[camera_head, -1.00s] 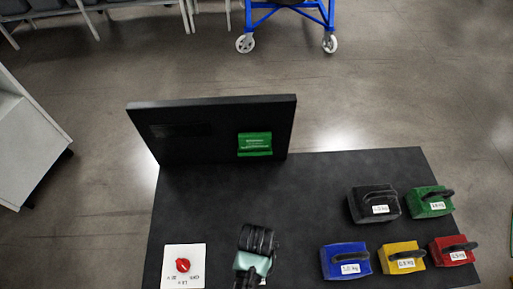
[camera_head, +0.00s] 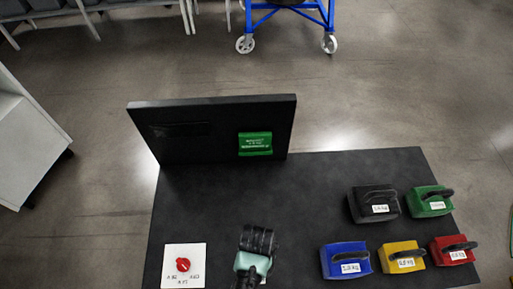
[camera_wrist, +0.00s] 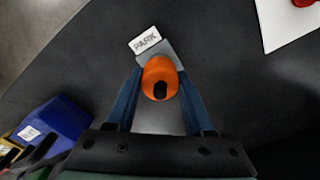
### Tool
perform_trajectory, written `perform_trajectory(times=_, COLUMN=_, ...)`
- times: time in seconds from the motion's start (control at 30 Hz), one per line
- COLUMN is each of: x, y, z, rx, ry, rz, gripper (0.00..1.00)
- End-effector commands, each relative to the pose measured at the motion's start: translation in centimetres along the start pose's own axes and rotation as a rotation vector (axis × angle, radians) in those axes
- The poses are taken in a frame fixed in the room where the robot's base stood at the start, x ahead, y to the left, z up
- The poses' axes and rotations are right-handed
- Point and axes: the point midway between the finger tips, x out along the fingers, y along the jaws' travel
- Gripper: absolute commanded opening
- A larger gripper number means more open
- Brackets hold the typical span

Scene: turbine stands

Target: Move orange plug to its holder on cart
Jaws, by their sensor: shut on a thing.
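The orange plug (camera_wrist: 160,77) is in the wrist view, round with a dark hole or end facing the camera. My gripper (camera_wrist: 160,88) has its two blue fingers on either side of the plug and is shut on it. A grey block (camera_wrist: 176,54) shows just behind the plug, beside a white label (camera_wrist: 144,40) reading PARK. I cannot tell whether the plug is seated in the block or held above it. In the head view my arm's end hides the plug and the block.
The dark cart top (camera_head: 300,185) carries a red knob (camera_head: 183,265) on a white plate at left. Several handled weights stand at right, including a blue one (camera_head: 345,261). An upright black panel (camera_head: 215,130) with a green piece (camera_head: 255,144) stands at the back.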

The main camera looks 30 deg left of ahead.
Motion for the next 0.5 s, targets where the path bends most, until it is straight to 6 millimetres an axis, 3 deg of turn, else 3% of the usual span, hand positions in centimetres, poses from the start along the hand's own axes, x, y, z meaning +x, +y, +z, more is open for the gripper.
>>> perform_trajectory(times=0.03, x=0.78, y=0.08, z=0.35, rx=-0.001, ry=-0.006, rz=0.001, gripper=0.00)
perform_trajectory(times=0.37, x=1.15, y=0.10, z=0.50, rx=-0.002, ry=-0.008, rz=0.000, gripper=0.00)
perform_trajectory(times=0.4, x=1.16, y=0.10, z=0.51, rx=-0.003, ry=-0.008, rz=0.000, gripper=0.56)
perform_trajectory(times=0.5, x=1.20, y=0.11, z=0.54, rx=-0.003, ry=-0.009, rz=0.000, gripper=0.74)
